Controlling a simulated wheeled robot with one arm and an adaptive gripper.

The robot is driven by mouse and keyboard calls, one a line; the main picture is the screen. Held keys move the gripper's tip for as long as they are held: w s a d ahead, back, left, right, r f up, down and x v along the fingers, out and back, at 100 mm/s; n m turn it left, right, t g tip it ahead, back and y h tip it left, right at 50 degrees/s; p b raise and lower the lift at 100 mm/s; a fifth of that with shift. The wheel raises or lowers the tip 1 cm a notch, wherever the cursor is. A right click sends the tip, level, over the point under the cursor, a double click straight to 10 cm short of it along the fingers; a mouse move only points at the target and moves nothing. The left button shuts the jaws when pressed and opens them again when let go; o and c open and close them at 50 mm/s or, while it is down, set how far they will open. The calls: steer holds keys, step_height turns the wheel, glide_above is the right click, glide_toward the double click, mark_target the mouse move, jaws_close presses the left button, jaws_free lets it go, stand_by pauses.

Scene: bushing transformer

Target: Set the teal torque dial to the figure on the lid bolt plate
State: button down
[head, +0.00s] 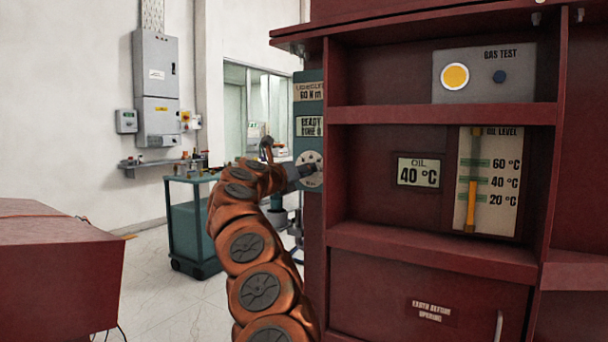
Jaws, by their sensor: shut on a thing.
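A narrow teal torque panel (308,76) is fixed at the left edge of the red cabinet. Its upper plate (309,92) reads 60 N m under a blurred line that looks like the lid bolt label. A lower plate (309,126) reads READY, with a second line too small to be sure of. Below is a pale round dial face (312,160) with small marks around it. My gripper (305,174) reaches the dial from the left and is shut on its knob. The gripper hides the knob and part of the face, so I cannot read the setting.
The red cabinet (432,237) carries an oil display (418,172) reading 40 °C, an oil level gauge (487,182) and a gas test panel (484,73). A red box (58,268) stands at left. A teal cart (192,228) stands behind my arm. Clear floor shows between them.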

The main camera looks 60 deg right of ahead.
stand_by(0.3)
steer(key=c, duration=0.8)
jaws_free()
steer(key=shift+o, duration=0.2)
steer(key=shift+a, duration=0.15)
steer(key=a, duration=1.1)
steer(key=shift+a, duration=0.35)
